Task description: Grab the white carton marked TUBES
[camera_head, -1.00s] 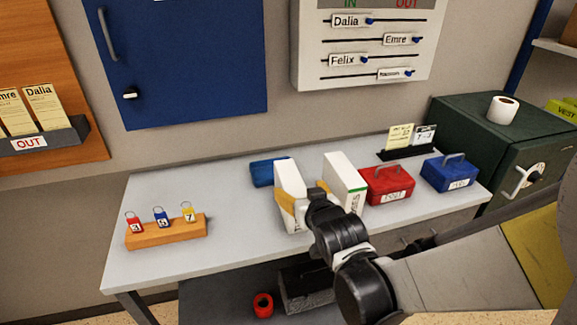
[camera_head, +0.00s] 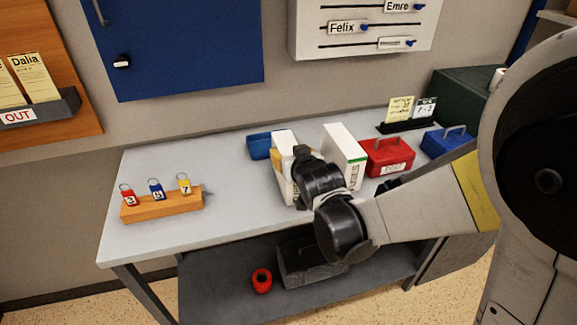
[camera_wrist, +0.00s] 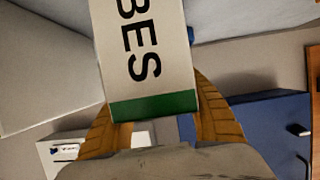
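The white carton marked TUBES (camera_head: 284,144) stands on the grey table, the left one of two white cartons. In the wrist view the carton (camera_wrist: 147,60) shows the letters "BES" and a green band. My gripper (camera_head: 291,164) is at this carton. In the wrist view its two orange-brown fingers (camera_wrist: 155,118) lie along both sides of the carton, with no clear gap, so it looks shut on it. The carton's lower part is partly hidden by my gripper in the head view, and no lift off the table is clear.
A second white carton (camera_head: 343,150) with a green stripe stands close on the right. Beyond it are a red box (camera_head: 388,157) and a blue box (camera_head: 447,149). Another blue thing (camera_head: 260,146) lies behind. A wooden rack with tags (camera_head: 160,206) stands left, with clear tabletop between.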

